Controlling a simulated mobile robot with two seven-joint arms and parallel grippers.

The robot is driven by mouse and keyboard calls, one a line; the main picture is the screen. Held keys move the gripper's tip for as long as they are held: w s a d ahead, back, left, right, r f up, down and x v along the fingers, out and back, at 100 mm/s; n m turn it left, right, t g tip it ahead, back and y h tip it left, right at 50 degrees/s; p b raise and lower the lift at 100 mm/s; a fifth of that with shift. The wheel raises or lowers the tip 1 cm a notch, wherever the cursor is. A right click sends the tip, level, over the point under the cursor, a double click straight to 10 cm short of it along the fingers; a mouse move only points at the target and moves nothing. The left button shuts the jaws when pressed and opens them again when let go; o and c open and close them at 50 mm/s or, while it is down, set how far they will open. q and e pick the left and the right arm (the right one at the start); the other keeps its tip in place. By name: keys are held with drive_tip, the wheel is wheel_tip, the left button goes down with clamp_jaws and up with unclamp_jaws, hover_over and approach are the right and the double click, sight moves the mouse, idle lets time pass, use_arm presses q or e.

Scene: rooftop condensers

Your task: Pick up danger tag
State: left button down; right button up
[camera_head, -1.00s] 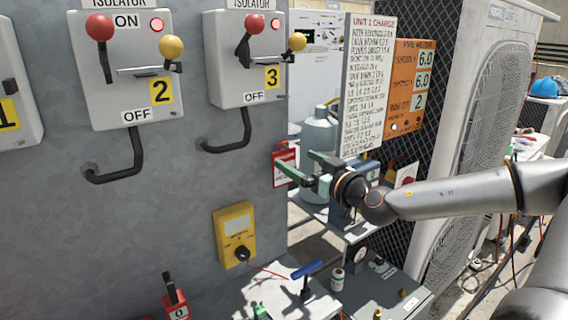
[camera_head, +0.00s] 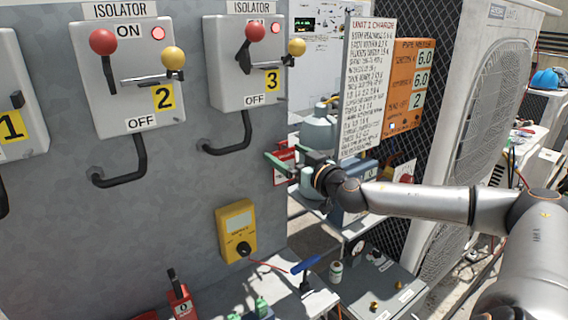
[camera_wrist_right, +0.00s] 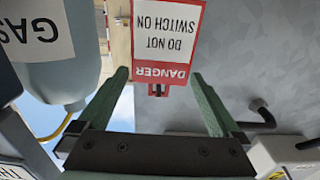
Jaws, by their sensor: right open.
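The danger tag (camera_head: 280,178) is a red and white card at the right edge of the grey panel, partly hidden behind my right gripper (camera_head: 282,155) in the head view. In the right wrist view the tag (camera_wrist_right: 166,42) appears upside down, reading "DANGER DO NOT SWITCH ON", with a small dark fitting at its red end. My right gripper (camera_wrist_right: 157,76) is open, its two green fingers spread to either side of that red end. I see no contact between fingers and tag. My left gripper is not in view.
A yellow meter (camera_head: 236,230) is below. A gas bottle (camera_wrist_right: 60,60) stands close beside the right gripper. A charge sheet (camera_head: 367,85) hangs above the arm.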

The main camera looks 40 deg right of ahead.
sight(284, 153)
drive_tip(key=c, duration=1.1)
